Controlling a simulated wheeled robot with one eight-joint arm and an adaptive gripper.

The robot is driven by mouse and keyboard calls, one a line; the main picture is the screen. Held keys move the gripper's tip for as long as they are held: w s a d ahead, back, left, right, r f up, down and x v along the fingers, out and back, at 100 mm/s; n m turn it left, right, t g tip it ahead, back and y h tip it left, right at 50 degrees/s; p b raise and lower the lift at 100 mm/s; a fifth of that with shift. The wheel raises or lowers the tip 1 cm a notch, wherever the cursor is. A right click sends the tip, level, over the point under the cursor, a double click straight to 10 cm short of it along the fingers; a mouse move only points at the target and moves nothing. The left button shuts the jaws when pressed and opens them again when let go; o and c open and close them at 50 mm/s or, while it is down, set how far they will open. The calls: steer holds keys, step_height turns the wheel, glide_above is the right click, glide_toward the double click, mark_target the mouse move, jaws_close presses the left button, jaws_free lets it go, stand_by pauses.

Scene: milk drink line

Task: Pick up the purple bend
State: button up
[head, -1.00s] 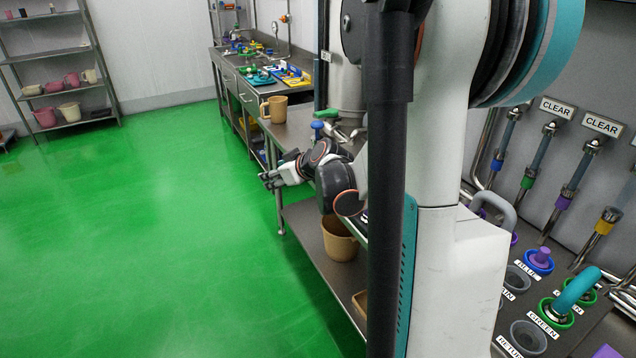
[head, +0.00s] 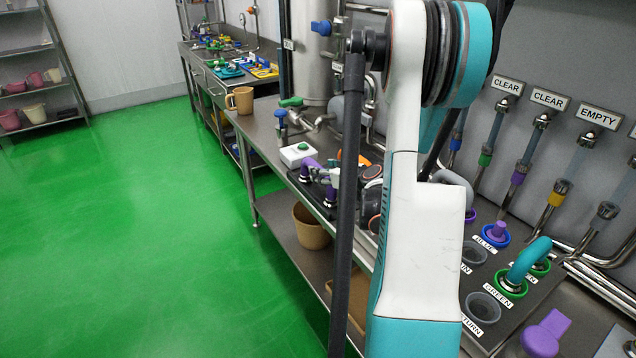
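The purple bend (head: 311,164) is on a dark block on the steel bench, near the middle of the head view. Purple collars show at its lower ends. My gripper (head: 337,176) is at the right side of the bend, very close to it. It is small here and partly hidden by my own arm, so I cannot tell whether its fingers touch the bend or whether they are open or shut.
A white box with a green button (head: 298,154) stands just behind the bend. A tan jug (head: 240,100) stands farther along the bench. At right, a port panel holds a teal bend (head: 527,260) and a purple plug (head: 497,231). The green floor at left is clear.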

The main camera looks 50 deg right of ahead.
mark_target(318, 165)
steer(key=b+x, duration=0.1)
steer(key=x, duration=0.3)
steer(key=shift+w, duration=0.2)
jaws_close()
steer(key=shift+d, duration=0.1)
steer(key=shift+r, duration=0.2)
